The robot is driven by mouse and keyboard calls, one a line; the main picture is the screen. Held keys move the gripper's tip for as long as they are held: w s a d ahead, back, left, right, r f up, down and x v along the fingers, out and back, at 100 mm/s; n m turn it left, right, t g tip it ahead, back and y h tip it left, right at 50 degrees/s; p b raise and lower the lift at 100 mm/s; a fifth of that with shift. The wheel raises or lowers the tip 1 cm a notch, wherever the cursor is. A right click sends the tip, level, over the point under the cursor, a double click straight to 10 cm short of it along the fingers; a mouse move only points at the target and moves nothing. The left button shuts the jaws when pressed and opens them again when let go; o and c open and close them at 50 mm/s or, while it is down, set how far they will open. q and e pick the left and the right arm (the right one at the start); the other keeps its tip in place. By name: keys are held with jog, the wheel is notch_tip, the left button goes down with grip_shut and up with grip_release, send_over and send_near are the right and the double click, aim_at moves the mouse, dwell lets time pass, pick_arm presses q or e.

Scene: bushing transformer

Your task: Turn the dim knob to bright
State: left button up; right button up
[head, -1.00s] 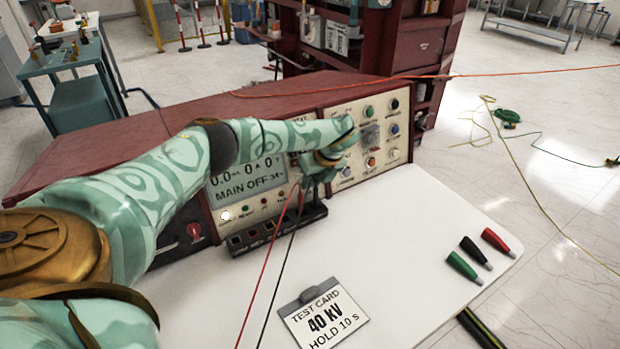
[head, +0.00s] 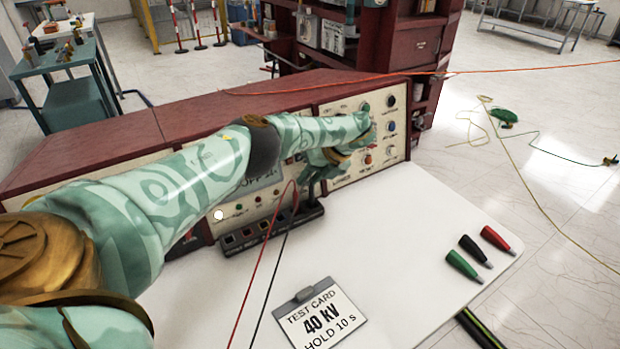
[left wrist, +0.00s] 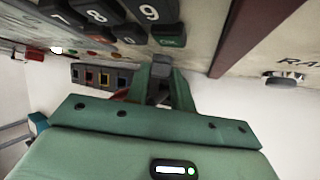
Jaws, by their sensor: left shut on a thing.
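My left gripper (left wrist: 160,80) is shut on a small grey knob-like piece (left wrist: 160,61) on the control panel, just below the green key of the keypad. Its label cannot be read, so I cannot tell whether it is the dim knob. In the head view the same gripper (head: 312,180) is low against the middle of the panel (head: 343,180), and my arm hides the grasp and most of the display. Another knob (left wrist: 283,79) shows to the right, beyond a dark red strip, under partly cut-off lettering. My right gripper is not in view.
A row of coloured sockets (head: 262,232) with red and black leads stands below the panel. A test card (head: 322,318) lies on the white table. Green, black and red plugs (head: 497,239) lie at its right. The table between is clear.

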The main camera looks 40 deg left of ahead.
pick_arm(q)
jog(key=o, duration=1)
jog(key=p+v, duration=0.1)
jog(key=v, duration=1.5)
jog(key=shift+w+r, duration=0.15)
jog(key=shift+w, duration=0.05)
